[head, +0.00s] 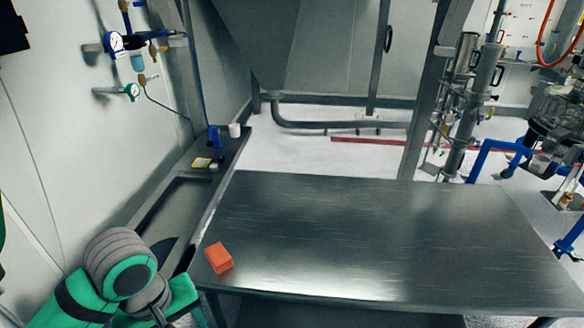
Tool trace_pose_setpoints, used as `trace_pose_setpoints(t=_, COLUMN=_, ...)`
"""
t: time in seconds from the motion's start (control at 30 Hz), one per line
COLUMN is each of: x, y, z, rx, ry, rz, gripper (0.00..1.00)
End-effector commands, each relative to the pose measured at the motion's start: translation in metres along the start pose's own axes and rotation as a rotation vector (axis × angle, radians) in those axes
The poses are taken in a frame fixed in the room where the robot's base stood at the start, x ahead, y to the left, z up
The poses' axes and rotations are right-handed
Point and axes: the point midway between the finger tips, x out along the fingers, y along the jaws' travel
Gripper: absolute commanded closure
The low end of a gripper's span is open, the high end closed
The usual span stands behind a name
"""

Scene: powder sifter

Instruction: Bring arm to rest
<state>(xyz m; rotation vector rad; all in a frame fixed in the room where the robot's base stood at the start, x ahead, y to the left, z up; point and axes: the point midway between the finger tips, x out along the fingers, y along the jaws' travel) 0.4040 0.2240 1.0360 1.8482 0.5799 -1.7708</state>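My arm, green with dark grey joints, is folded in the lower left corner of the head view, left of the metal table (390,235). I see only its links and joints; my gripper does not show, so I cannot tell what it holds. An orange block (218,258) lies near the table's front left corner, a little right of my arm and apart from it in the picture.
The rest of the tabletop is bare. A dark side counter (190,190) along the left wall bears a white cup (235,130) and small items. Gauges (116,42) hang on that wall. A grey post (425,110) and pipework stand behind the table.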

Motion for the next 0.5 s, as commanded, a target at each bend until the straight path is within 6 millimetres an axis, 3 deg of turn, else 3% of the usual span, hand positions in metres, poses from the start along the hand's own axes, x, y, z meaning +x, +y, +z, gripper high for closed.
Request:
trace_pose_setpoints(t=0.37, x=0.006, y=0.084, z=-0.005, rx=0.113, ry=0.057, rz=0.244, gripper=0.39)
trace_pose_setpoints(t=0.5, x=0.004, y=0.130, z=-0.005, rx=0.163, ry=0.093, rz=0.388, gripper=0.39)
